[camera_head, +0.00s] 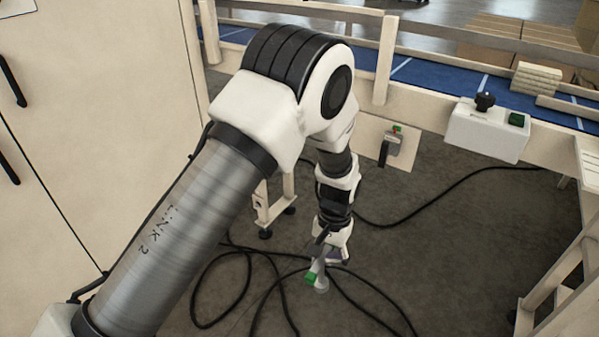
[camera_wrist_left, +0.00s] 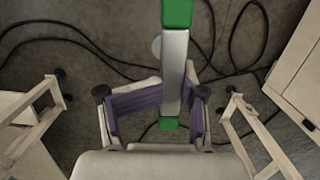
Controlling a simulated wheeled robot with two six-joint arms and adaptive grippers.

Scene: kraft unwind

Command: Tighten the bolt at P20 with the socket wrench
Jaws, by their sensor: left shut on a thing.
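My left gripper (camera_head: 330,258) hangs low over the floor near the middle of the head view. In the left wrist view its purple-padded fingers (camera_wrist_left: 165,108) are shut on a grey bar with green ends, which I take to be the socket wrench (camera_wrist_left: 174,65). A green part of the wrench (camera_head: 311,277) also shows beside the fingers in the head view. The wrench is in the air, with cables behind it. I cannot make out a bolt or a P20 label in either view. My right gripper is not in view.
Black cables (camera_head: 250,290) loop over the dark floor. A cream cabinet (camera_head: 90,120) stands at left. A cream rail frame with a blue conveyor (camera_head: 440,78) runs across the back. A white control box (camera_head: 487,130) and a panel with a black handle (camera_head: 385,152) are on it.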

